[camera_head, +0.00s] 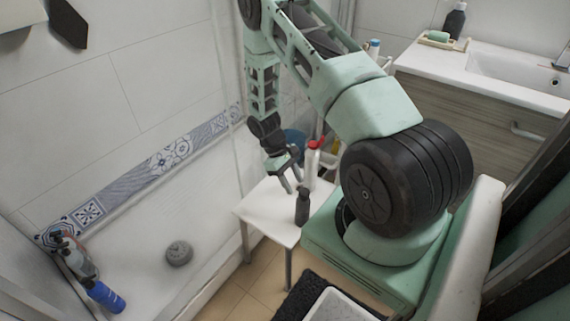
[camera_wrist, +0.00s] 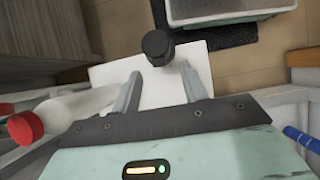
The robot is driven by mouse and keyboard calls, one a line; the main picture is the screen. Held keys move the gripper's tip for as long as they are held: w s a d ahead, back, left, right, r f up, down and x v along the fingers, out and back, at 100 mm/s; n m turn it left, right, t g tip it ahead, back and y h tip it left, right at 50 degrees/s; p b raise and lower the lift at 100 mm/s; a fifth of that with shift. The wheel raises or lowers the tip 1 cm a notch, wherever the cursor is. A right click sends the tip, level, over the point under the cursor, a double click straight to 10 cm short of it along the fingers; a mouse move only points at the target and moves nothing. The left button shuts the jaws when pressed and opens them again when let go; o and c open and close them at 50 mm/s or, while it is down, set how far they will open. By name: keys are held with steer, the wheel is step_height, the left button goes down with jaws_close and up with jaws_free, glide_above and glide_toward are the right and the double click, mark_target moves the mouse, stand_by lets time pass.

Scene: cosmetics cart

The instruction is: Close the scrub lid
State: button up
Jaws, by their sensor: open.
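A dark grey container (camera_head: 302,208), which may be the scrub, stands upright near the front edge of a small white table (camera_head: 262,208). In the wrist view the dark container (camera_wrist: 157,45) shows from above, just past my fingertips and roughly midway between them. I cannot tell whether its lid is open. My gripper (camera_head: 293,186) is open and empty, pointing down above the table close to the container. In the wrist view both fingers of my gripper (camera_wrist: 160,72) are spread apart with nothing held between them.
A dark mat (camera_head: 292,293) with a white bin (camera_head: 342,306) lies on the floor in front. The shower tray is left.

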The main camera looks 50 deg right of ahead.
steer(key=v, duration=1.7)
steer(key=shift+p, duration=0.3)
steer(key=shift+o, duration=1.1)
steer(key=shift+f, duration=0.15)
steer(key=n+t+h+b, duration=0.2)
steer(key=n+b, duration=0.1)
steer(key=b, duration=0.6)
glide_toward(305, 191)
steer(key=b+x, duration=0.4)
steer(key=x, duration=0.3)
steer(key=shift+s+f, duration=0.15)
steer(key=shift+f, duration=0.25)
